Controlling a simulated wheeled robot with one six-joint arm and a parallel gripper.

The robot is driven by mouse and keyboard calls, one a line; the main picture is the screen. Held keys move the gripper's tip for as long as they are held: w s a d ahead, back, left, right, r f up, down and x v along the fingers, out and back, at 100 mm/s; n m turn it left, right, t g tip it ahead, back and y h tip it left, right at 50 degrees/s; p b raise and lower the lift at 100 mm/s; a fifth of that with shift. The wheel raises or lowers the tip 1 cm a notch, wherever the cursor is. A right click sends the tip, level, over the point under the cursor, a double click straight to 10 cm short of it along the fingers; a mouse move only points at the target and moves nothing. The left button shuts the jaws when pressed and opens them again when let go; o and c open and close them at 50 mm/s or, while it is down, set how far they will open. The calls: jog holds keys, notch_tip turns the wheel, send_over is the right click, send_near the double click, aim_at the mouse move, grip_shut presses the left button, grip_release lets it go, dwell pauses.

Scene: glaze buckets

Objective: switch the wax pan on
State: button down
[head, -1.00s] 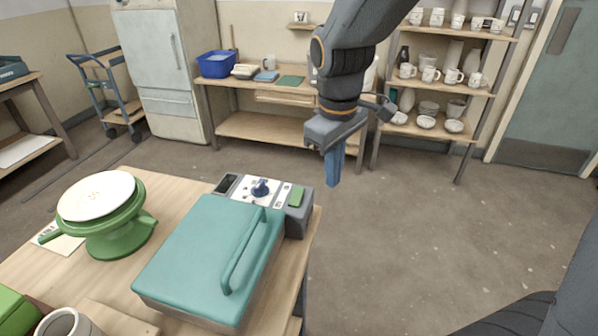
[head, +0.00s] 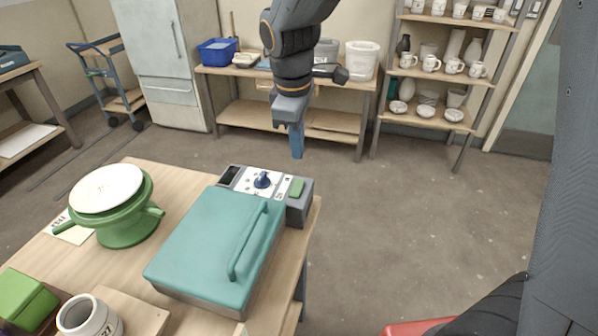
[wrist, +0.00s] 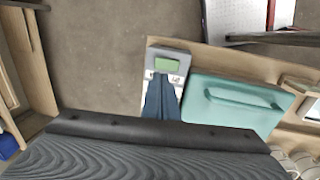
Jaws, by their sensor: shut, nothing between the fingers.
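The wax pan (head: 215,240) stands on the wooden table with its teal lid down; the lid also shows in the wrist view (wrist: 235,100). Its grey control box (head: 298,205) is at the far end, with a white panel, a blue knob (head: 262,180) and a green rectangular part (head: 297,187). The green part shows in the wrist view (wrist: 166,64). My gripper (head: 297,155) is shut and empty, pointing down, above and beyond the control box in the head view. In the wrist view its blue fingers (wrist: 160,98) cover the knob and much of the panel.
A green banding wheel (head: 125,220) with a white top stands left of the pan. A mug (head: 90,318) and a green box (head: 25,298) are at the near left. A shelf of pottery (head: 430,92) and a bench (head: 240,120) stand behind.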

aim_at(300, 183)
jog(key=f, duration=0.3)
jog(key=w+f+p, duration=0.1)
jog(key=f, duration=0.2)
jog(key=f+p, duration=0.1)
jog(key=f, duration=0.2)
jog(key=shift+w+d+f, duration=0.2)
jog(key=shift+d+f, duration=0.05)
